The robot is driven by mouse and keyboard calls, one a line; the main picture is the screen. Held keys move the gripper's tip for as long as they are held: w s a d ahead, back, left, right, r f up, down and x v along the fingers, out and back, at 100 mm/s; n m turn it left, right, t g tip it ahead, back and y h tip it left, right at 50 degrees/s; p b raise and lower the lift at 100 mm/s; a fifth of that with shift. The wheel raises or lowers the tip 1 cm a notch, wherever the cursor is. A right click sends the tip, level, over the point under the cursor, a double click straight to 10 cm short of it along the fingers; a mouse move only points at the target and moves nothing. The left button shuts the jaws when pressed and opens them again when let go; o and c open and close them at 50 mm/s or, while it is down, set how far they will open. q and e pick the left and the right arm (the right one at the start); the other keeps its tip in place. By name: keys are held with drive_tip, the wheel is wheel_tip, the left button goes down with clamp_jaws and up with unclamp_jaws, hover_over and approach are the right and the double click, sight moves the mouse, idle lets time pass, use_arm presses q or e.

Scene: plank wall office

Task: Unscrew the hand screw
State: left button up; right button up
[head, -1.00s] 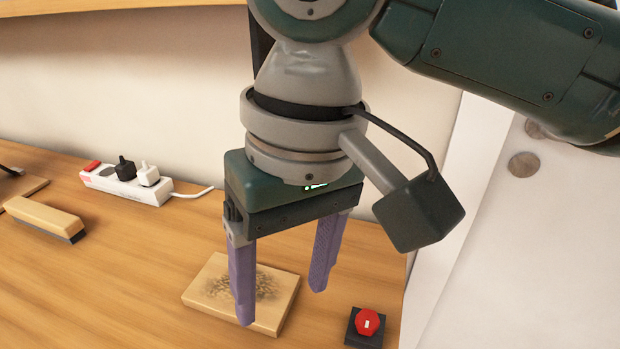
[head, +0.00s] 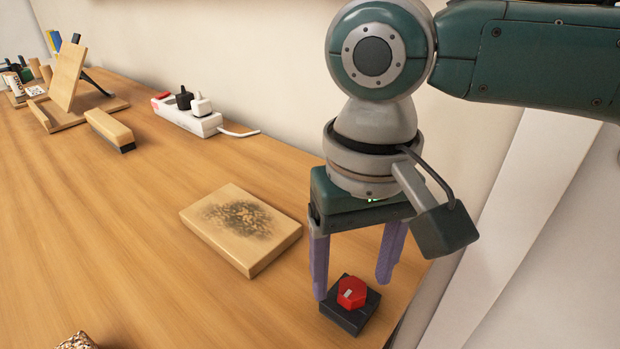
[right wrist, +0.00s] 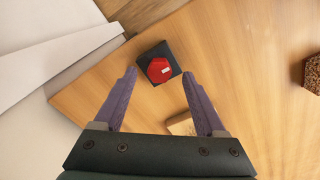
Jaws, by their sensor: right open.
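The hand screw (head: 351,292) is a red knob with a white mark on top, seated on a square black base (head: 345,318) near the table's right edge. My right gripper (head: 352,288) is open and points down, with its two purple fingers apart above and behind the knob in the head view. In the right wrist view the knob (right wrist: 159,69) lies ahead of and between the open fingertips (right wrist: 158,74). No contact with the knob shows. My left gripper is in neither view.
A wooden block with a dark scorched patch (head: 240,228) lies left of the base. A power strip (head: 188,115), a brush (head: 110,130) and a wooden stand (head: 66,85) are farther back. A speckled object (head: 76,341) is at the lower left. The table's middle is clear.

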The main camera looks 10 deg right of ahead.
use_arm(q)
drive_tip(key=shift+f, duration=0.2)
use_arm(e)
drive_tip(key=shift+f, duration=0.65)
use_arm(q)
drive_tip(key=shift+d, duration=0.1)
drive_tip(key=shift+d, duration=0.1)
use_arm(e)
clamp_jaws()
drive_tip(key=c, duration=0.6)
unclamp_jaws()
clamp_jaws()
